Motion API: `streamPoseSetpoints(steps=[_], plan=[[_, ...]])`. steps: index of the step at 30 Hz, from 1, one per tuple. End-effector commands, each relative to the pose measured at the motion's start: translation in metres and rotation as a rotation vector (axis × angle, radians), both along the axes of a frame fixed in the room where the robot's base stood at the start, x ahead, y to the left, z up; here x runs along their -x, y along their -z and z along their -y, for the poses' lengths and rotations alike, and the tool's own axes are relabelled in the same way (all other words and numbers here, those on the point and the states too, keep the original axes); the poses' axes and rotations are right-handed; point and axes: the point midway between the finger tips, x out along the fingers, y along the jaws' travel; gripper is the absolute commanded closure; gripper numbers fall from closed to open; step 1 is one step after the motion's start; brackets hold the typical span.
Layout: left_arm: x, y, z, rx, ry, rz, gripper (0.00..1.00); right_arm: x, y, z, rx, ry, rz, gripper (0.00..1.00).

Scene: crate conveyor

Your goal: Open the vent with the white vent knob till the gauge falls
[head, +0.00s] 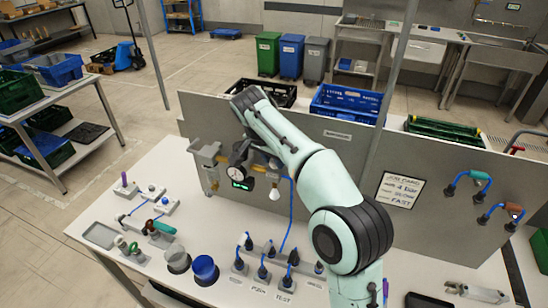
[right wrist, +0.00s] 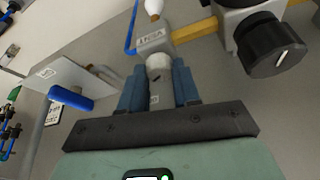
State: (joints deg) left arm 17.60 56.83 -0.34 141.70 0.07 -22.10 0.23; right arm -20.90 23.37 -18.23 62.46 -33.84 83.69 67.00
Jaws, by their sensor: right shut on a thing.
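The vent block (right wrist: 152,40), a grey fitting with lettering on it, shows upside down in the right wrist view. The white vent knob (right wrist: 159,62) sticks out of it toward me. My right gripper (right wrist: 158,80) is shut on the knob, one blue finger on each side. My left gripper is not in view.
A black regulator knob (right wrist: 275,45) sits beside the vent, close to my gripper. A white bulb-shaped part (head: 274,192) hangs below, near a blue hose (head: 290,215). Grey and blue cups (head: 205,269) and a row of hose couplings stand on the white bench (head: 130,205).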

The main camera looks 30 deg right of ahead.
Motion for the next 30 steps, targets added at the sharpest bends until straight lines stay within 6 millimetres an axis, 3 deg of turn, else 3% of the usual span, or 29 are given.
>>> streamPoseSetpoints(steps=[15, 30], plan=[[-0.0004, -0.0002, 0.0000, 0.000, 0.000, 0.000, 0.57, -0.0036, -0.0013, -0.0001, 0.002, 0.417, 0.007, 0.99], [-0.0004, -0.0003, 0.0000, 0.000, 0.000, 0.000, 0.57, -0.0038, -0.0017, 0.0001, -0.001, 0.553, 0.006, 0.99]])
